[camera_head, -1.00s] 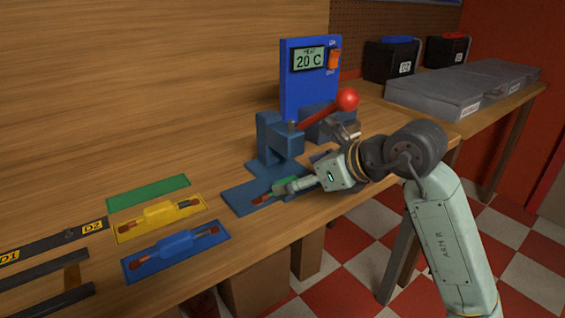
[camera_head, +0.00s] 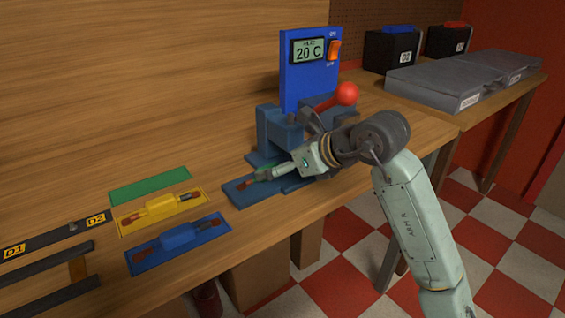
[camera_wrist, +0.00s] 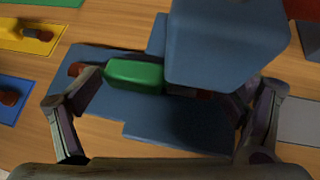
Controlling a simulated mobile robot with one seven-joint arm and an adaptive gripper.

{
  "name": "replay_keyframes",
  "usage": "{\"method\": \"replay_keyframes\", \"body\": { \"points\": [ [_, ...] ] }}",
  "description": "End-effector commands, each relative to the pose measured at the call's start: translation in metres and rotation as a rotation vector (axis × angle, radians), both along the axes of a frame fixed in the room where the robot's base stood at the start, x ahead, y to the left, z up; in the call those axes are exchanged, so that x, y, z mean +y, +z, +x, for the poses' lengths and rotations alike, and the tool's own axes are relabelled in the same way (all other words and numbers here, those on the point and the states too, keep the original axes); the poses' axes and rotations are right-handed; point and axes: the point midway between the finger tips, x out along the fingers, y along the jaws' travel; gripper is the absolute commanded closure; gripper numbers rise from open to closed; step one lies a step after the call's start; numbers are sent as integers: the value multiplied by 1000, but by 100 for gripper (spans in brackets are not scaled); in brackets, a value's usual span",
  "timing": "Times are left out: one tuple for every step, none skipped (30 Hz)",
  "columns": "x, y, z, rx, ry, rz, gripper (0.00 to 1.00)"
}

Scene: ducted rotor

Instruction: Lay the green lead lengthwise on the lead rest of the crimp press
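The green lead (camera_wrist: 134,75) lies lengthwise along the blue base plate (camera_wrist: 185,128) of the crimp press, with a red-brown tip sticking out to the left. Its right end runs in front of or under the blue press body (camera_wrist: 228,45); this part is mostly hidden. My gripper (camera_wrist: 170,88) is open in the wrist view, one finger near the left end of the green body and the other far to the right. In the head view the crimp press (camera_head: 279,132) stands behind my gripper (camera_head: 270,173), which is low over the base plate.
An empty green mat (camera_head: 150,186), a yellow mat with a yellow lead (camera_head: 160,207) and a blue mat with a blue lead (camera_head: 178,238) lie to the left. The red-knobbed lever (camera_head: 345,93) and blue display panel (camera_head: 300,75) rise behind my arm.

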Motion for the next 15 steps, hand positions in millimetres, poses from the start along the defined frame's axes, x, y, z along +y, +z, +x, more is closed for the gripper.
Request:
{"method": "replay_keyframes", "body": {
  "points": [
    [0, 1, 0, 0, 0, 0, 5],
    [0, 1, 0, 0, 0, 0, 3],
    [0, 1, 0, 0, 0, 0, 0],
    [0, 1, 0, 0, 0, 0, 0],
    [0, 1, 0, 0, 0, 0, 0],
    [0, 1, 0, 0, 0, 0, 0],
    [0, 1, 0, 0, 0, 0, 0],
    [0, 1, 0, 0, 0, 0, 0],
    [0, 1, 0, 0, 0, 0, 0],
    [0, 1, 0, 0, 0, 0, 0],
    [0, 1, 0, 0, 0, 0, 0],
    [0, 1, 0, 0, 0, 0, 0],
    [0, 1, 0, 0, 0, 0, 0],
    [0, 2, 0, 0, 0, 0, 0],
    [0, 4, 0, 0, 0, 0, 0]
  ]
}}
